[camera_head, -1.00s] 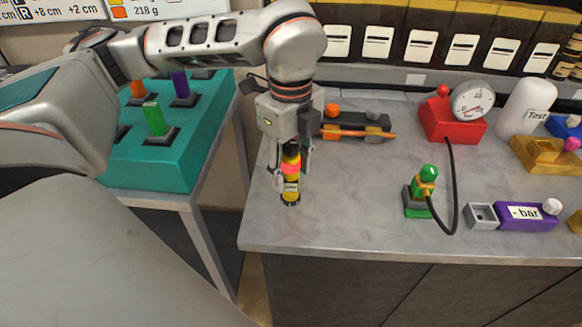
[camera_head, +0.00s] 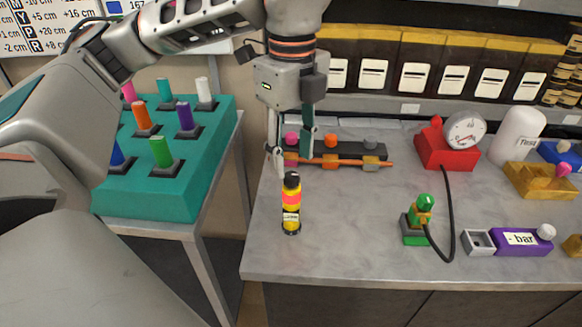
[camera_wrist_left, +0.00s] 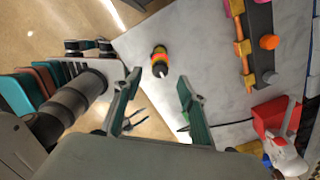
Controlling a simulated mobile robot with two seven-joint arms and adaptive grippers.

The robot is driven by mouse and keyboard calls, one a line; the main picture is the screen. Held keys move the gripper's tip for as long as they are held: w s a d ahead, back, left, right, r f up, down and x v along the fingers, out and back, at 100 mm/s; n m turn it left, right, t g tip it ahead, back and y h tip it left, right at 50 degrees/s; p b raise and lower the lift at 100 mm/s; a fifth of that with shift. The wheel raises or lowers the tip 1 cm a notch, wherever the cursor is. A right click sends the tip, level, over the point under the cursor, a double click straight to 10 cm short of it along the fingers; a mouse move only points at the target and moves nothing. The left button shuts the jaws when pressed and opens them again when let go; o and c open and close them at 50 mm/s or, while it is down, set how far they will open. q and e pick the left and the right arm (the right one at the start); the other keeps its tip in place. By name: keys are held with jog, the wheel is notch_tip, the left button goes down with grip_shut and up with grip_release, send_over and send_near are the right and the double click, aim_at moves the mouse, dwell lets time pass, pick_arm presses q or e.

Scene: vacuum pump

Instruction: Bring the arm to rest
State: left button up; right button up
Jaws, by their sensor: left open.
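My left gripper (camera_head: 292,162) hangs over the grey counter (camera_head: 340,240), open and pointing down. It is empty, just above a small yellow and black bottle (camera_head: 291,204) with a red-pink band. The bottle stands upright on the counter near its left edge. In the left wrist view the fingers (camera_wrist_left: 159,78) are spread apart. The bottle (camera_wrist_left: 159,60) shows beyond the fingertips, between their lines and apart from both. My right gripper is in neither view.
Behind the gripper lies a dark rack with an orange bar (camera_head: 340,162). To the right are a red gauge box (camera_head: 445,150), a green fitting (camera_head: 420,215) with a black hose, and a purple "-bar" box (camera_head: 510,241). A teal peg block (camera_head: 150,200) stands left.

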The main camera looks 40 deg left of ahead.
pick_arm(q)
jog(key=shift+r, duration=0.25)
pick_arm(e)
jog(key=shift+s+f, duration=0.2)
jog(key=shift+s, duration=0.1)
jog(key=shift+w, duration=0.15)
